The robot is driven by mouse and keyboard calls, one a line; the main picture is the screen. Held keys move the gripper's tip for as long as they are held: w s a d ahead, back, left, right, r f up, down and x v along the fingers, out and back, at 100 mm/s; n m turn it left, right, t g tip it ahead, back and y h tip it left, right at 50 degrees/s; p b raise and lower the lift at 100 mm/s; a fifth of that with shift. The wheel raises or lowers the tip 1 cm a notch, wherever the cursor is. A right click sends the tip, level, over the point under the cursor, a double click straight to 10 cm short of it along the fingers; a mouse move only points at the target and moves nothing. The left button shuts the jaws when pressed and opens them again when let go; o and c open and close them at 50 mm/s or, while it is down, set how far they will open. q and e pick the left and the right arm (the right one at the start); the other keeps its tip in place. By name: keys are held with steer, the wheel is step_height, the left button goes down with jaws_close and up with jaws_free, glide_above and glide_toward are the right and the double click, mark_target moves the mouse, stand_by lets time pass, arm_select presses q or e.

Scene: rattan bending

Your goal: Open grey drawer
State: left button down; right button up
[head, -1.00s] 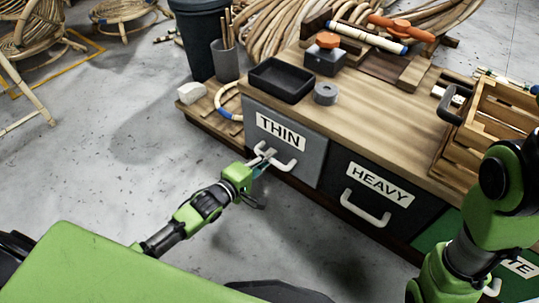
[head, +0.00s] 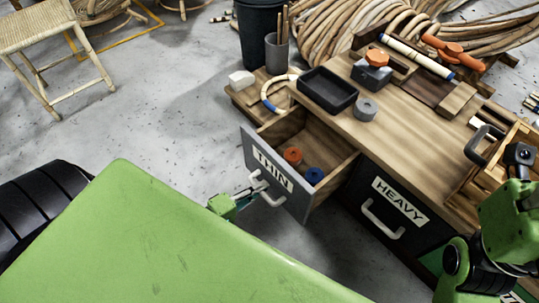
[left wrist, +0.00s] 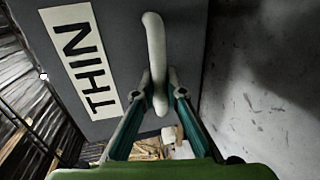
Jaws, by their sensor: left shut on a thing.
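The grey drawer (head: 280,178) labelled THIN is pulled well out of the bench in the head view. Inside it lie an orange-red roll (head: 292,155) and a blue roll (head: 314,175). Its white handle (head: 270,200) is on the front panel. My left gripper (head: 255,187) is at this handle, shut on it. In the left wrist view the fingers (left wrist: 160,92) close on both sides of the handle (left wrist: 153,45), beside the THIN label.
A closed dark drawer labelled HEAVY (head: 388,208) is right of the open drawer. On the bench top stand a black tray (head: 327,91) and a grey tape roll (head: 365,110). A wooden crate (head: 511,150) stands at the right.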

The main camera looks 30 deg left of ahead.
arm_select(q)
steer(key=shift+s+a, duration=0.15)
steer(key=shift+s, duration=0.35)
steer(key=c, duration=2.1)
jaws_free()
steer(key=v, duration=1.2)
